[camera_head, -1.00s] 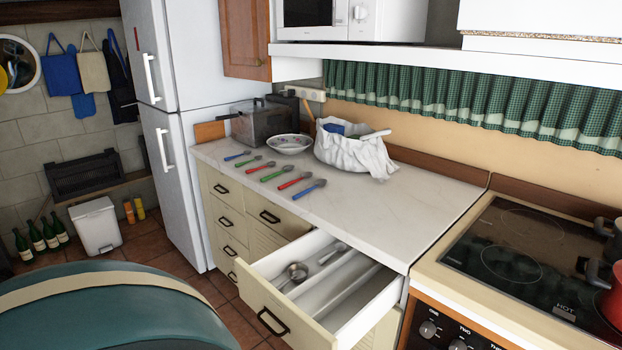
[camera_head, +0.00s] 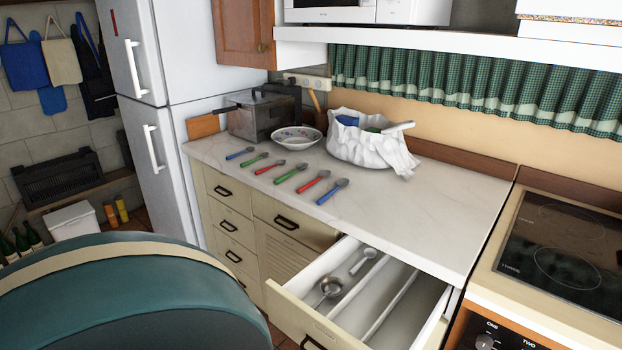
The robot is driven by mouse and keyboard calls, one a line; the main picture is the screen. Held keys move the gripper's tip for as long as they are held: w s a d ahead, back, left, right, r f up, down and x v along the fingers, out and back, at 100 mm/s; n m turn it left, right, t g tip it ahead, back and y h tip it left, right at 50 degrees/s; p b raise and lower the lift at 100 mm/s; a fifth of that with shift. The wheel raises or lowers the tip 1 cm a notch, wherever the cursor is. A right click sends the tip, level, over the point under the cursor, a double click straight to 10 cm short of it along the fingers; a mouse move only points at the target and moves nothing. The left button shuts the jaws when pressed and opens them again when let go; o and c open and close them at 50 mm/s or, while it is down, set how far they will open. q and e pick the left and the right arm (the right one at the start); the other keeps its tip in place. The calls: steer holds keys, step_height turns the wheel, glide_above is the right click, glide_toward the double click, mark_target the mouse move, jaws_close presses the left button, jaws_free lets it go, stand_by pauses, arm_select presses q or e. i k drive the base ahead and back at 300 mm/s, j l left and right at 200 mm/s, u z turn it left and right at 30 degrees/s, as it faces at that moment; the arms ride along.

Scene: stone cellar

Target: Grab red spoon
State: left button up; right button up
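Two red spoons lie on the white marble counter (camera_head: 430,215) in a diagonal row with blue and green ones. One red spoon (camera_head: 270,167) is in the row's middle, between two green spoons. The other red spoon (camera_head: 313,182) is nearer, between a green spoon (camera_head: 291,173) and the nearest blue spoon (camera_head: 332,191). The spoons lie apart, flat and fully visible. Neither of my grippers shows in the view, so I cannot see whether they are open or shut.
An open drawer (camera_head: 376,312) with metal utensils juts out below the counter. A patterned bowl (camera_head: 296,138) and white bag (camera_head: 365,148) stand behind the spoons. The stove (camera_head: 560,250) is at right, the fridge (camera_head: 150,110) at left. A teal rounded surface fills the lower left.

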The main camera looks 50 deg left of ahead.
mark_target(324, 174)
steer(key=k+j, duration=0.1)
steer(key=j, duration=0.3)
steer(key=k+j+z, duration=0.1)
steer(key=j, duration=0.35)
steer(key=k+j, duration=0.1)
steer(key=j, duration=0.3)
steer(key=k+j, duration=0.1)
steer(key=j, duration=0.35)
steer(key=k+j+z, duration=0.1)
steer(key=j, duration=0.3)
